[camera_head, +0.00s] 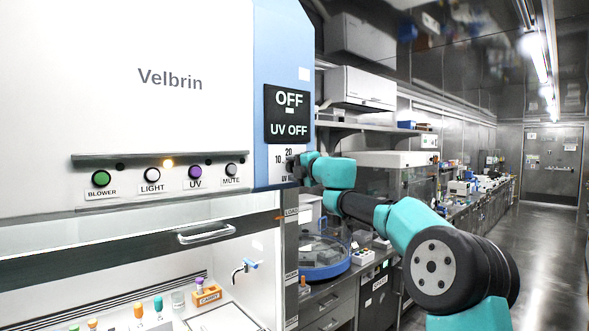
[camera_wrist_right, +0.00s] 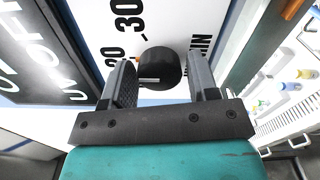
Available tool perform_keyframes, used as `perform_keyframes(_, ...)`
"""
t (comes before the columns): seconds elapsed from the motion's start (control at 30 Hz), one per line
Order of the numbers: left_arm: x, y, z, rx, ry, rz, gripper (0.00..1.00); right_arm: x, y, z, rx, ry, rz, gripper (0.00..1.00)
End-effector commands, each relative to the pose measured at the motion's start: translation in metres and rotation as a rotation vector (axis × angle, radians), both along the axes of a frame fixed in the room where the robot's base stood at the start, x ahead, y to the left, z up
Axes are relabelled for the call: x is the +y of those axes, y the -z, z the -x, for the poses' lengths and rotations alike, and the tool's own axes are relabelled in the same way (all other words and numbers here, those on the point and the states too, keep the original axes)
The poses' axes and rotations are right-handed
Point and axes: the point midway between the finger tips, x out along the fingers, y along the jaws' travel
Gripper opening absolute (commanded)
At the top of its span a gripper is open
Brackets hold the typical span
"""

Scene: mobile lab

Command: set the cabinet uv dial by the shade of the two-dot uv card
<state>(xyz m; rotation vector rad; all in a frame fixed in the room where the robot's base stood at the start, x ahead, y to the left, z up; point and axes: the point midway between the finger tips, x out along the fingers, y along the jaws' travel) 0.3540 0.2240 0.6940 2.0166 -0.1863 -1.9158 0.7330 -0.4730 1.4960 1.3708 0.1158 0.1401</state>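The white cabinet (camera_head: 120,50) marked Velbrin fills the left of the head view. Its display (camera_head: 288,115) reads OFF and UV OFF. The numbered dial plate (camera_head: 280,155) is below the display. The black uv dial (camera_wrist_right: 161,68) shows in the right wrist view with a short white mark on its face. My right gripper (camera_head: 297,167) is at the dial plate. In the wrist view its open fingers (camera_wrist_right: 162,82) stand on either side of the dial, and I cannot tell whether they touch it. My left gripper is out of view. I cannot make out a two-dot uv card.
A button row has BLOWER (camera_head: 101,178), LIGHT, UV (camera_head: 195,172) and MUTE. The sash handle (camera_head: 206,234) is below it. Inside stand capped tubes, an orange CARRY rack (camera_head: 207,297) and a tap (camera_head: 243,268). A bench with a blue round device (camera_head: 322,268) lies beyond.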

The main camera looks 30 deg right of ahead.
Motion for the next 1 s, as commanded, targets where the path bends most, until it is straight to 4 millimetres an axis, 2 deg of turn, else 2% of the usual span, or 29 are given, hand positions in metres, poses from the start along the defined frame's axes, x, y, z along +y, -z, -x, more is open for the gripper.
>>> perform_keyframes(0.03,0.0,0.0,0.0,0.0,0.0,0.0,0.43,0.0,0.0,0.0,0.0,0.0,0.0,0.59)
perform_keyframes(0.13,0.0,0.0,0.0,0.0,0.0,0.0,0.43,0.0,0.0,0.0,0.0,0.0,0.0,0.67)
perform_keyframes(0.4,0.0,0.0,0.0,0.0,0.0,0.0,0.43,0.0,0.0,0.001,0.0,0.001,0.0,0.67)
perform_keyframes(0.57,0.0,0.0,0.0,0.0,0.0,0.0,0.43,-0.002,-0.001,0.009,-0.001,0.001,0.001,0.67)
perform_keyframes(0.77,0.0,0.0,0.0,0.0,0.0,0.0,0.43,-0.005,-0.001,0.031,0.0,0.001,0.0,0.67)
perform_keyframes(1.0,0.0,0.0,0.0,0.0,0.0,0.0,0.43,-0.012,-0.001,0.069,-0.001,0.003,0.0,0.67)
